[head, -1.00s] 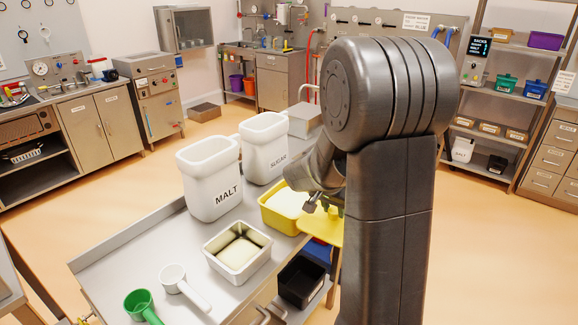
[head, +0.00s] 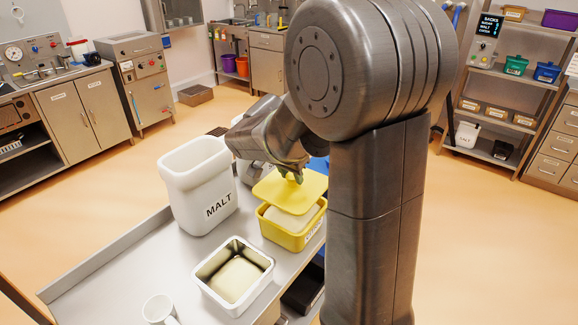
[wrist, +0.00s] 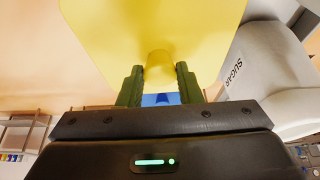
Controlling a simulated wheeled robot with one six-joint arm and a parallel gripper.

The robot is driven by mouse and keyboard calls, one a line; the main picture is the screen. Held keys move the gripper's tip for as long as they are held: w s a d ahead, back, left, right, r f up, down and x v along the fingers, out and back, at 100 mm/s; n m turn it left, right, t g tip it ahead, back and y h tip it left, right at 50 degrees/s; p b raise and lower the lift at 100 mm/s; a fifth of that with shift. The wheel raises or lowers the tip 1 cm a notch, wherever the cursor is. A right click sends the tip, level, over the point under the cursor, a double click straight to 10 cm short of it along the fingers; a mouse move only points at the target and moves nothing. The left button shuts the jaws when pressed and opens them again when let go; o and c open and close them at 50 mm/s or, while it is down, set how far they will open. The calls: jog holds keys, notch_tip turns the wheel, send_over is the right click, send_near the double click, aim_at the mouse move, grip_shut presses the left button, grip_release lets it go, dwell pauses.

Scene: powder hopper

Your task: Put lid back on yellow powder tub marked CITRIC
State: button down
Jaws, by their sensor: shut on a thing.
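The yellow tub (head: 283,234) stands on the steel bench, open, with pale powder (head: 314,217) in it; its label is only partly visible. The yellow lid (head: 275,184) is held above the tub, tilted and set toward its back left, so the front of the powder shows. My gripper (head: 291,174) is shut on the lid's knob. In the wrist view the green fingers of my gripper (wrist: 160,80) sit on either side of the knob (wrist: 160,62), and the yellow lid (wrist: 150,22) fills the top. I cannot tell whether the lid touches the tub's rim.
The white MALT tub (head: 197,187) stands left of the yellow tub. The SUGAR tub (wrist: 262,75) is close to my gripper on the right in the wrist view.

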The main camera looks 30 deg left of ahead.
aim_at(289, 189)
jog(key=shift+s+d+f, duration=0.25)
jog(key=shift+f, duration=0.05)
jog(key=shift+w+a+f+b, duration=0.1)
jog(key=shift+f+b, duration=2.25)
jog(key=shift+f, duration=0.6)
jog(key=c, duration=0.9)
grip_release()
jog(key=shift+c, duration=0.2)
jog(key=shift+r, duration=0.1)
jog(key=v, duration=1.3)
jog(key=shift+s+r, duration=0.2)
jog(key=shift+r, duration=0.1)
